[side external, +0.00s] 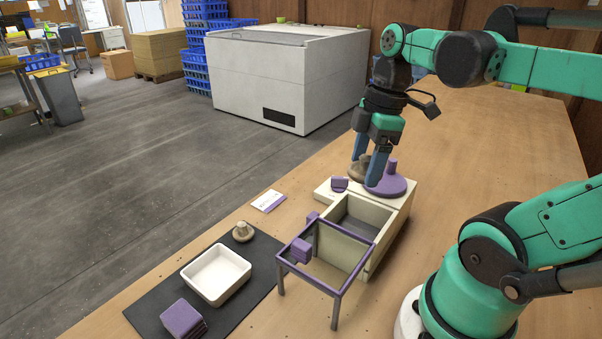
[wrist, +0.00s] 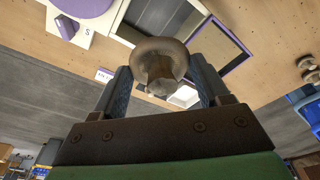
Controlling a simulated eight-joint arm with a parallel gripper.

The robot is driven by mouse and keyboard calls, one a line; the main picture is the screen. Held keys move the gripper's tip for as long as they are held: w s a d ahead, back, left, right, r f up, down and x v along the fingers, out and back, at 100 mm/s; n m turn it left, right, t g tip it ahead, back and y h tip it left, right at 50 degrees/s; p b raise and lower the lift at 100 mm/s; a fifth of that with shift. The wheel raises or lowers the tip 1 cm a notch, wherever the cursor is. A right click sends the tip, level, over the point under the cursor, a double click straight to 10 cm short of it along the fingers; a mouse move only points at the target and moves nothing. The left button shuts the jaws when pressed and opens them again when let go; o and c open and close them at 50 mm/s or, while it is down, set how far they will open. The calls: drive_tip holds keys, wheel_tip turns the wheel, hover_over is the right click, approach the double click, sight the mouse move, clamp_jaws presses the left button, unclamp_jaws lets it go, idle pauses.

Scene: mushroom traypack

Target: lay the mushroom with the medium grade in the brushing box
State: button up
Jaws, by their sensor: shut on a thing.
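My gripper (side external: 371,170) is shut on a brown mushroom (side external: 359,169), held above the cream box's back part beside a purple disc with an upright knob (side external: 386,184). In the wrist view the mushroom (wrist: 160,62) sits between both fingers of my gripper (wrist: 160,80). The cream box (side external: 385,232) has an open compartment with a grey inside, in front of the disc. I cannot read a grade on the mushroom.
A purple open frame on legs (side external: 334,288) stands at the box's front left, with a purple block (side external: 301,250) at it. A white tray (side external: 190,277) and purple stack (side external: 183,319) are on the mat. A white card (side external: 268,201) lies on the bare table behind.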

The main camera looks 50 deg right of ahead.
wheel_tip(320, 180, down, 12)
drive_tip(key=shift+f, duration=0.1)
idle(0.6)
drive_tip(key=shift+f, duration=0.15)
drive_tip(key=o, duration=0.6)
